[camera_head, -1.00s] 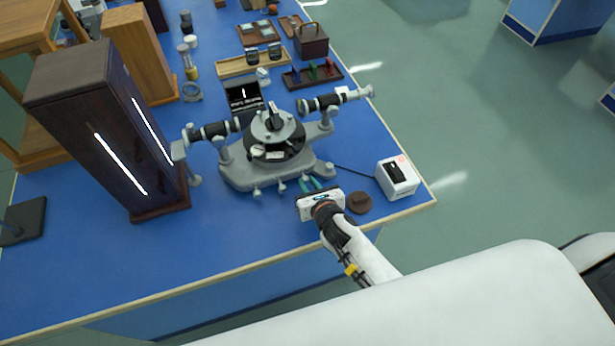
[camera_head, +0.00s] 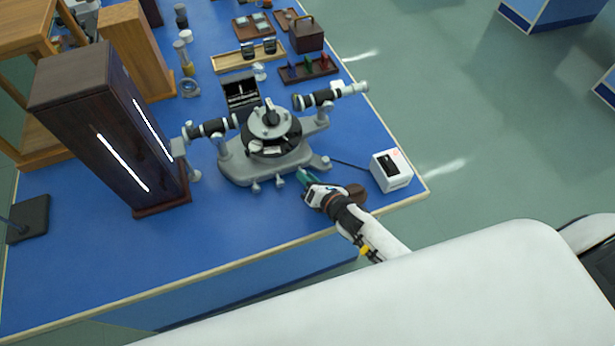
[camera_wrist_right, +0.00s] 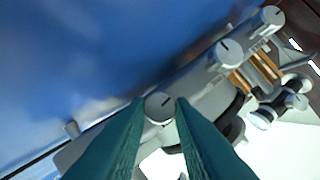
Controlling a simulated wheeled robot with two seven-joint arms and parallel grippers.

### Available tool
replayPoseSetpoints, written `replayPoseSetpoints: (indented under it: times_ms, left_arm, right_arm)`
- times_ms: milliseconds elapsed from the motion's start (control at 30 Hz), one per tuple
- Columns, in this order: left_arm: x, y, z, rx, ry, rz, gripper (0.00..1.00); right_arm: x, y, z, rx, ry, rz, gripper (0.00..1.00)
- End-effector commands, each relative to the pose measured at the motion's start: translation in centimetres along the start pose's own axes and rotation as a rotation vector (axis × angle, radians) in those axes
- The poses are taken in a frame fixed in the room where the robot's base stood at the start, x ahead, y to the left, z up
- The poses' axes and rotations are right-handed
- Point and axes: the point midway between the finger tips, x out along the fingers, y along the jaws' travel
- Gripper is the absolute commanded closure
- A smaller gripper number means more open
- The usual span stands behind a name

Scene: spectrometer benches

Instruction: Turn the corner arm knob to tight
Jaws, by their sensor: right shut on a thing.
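The grey spectrometer (camera_head: 240,168) stands on the blue bench, with a round dark table in its middle and small knobs along its front edge. My right gripper (camera_head: 303,176) is at the front right of its base, fingers toward it. In the right wrist view, its two green fingertips (camera_wrist_right: 160,112) are closed on the sides of a round pale knob (camera_wrist_right: 160,106) with a dark index line slanting up to the right. Two similar knobs, one nearer (camera_wrist_right: 228,54) and one farther (camera_wrist_right: 272,17), stand apart from the fingers. In the head view the held knob is hidden. My left gripper is not in view.
A white box (camera_head: 391,171) with a cable sits right of the spectrometer, near the bench corner. A brown round object (camera_head: 356,196) lies beside my right gripper. A tall dark cabinet (camera_head: 105,130) stands at left. The bench front is clear.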

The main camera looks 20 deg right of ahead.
Motion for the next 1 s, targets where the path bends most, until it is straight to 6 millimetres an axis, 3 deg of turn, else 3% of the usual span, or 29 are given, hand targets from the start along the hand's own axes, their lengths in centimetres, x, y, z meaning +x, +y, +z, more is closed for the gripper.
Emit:
replayPoseSetpoints:
  times_ms: [400, 433, 567, 867, 1000]
  left_arm:
    - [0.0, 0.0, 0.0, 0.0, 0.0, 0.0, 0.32]
    - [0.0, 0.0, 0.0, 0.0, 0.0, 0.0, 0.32]
    - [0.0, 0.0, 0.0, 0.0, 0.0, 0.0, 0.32]
    - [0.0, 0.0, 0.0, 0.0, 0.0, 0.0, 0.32]
    - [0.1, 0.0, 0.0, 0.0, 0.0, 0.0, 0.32]
  right_arm:
    - [0.0, 0.1, 0.1, 0.006, -0.001, 0.0, 1.0]
    - [0.0, 0.1, 0.1, 0.006, -0.001, 0.0, 0.77]
    - [0.0, 0.1, 0.1, 0.006, -0.001, -0.001, 0.57]
    - [-0.1, 0.1, 0.0, 0.005, -0.001, -0.001, 0.57]
    - [-1.3, 0.1, 0.1, 0.003, -0.001, -0.001, 0.57]
